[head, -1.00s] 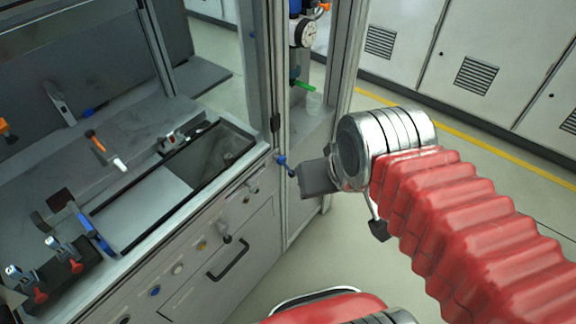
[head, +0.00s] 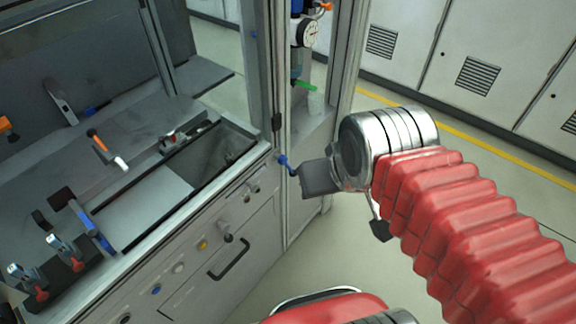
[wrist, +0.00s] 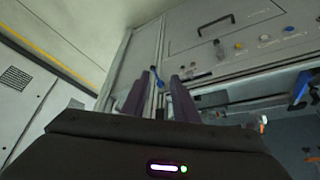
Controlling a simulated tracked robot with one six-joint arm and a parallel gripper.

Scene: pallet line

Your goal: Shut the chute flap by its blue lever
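A small blue lever (head: 284,161) sits on the cabinet's corner post, just left of my gripper in the head view. In the wrist view a blue lever (wrist: 157,74) shows between and beyond my fingers. My gripper (head: 306,182) is beside the post, with its fingertips near the lever. The wrist view shows my gripper (wrist: 159,82) with its two fingers apart and nothing held between them. I cannot tell whether a finger touches the lever. The chute flap cannot be made out clearly, and its position is unclear.
The work table left of the post has a dark recess (head: 222,152), a pale panel (head: 150,203) and a blue bar (head: 96,232). Below are knobs and a black drawer handle (head: 230,262). A pressure gauge (head: 306,33) hangs above. Open floor (head: 345,240) lies right of the cabinet.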

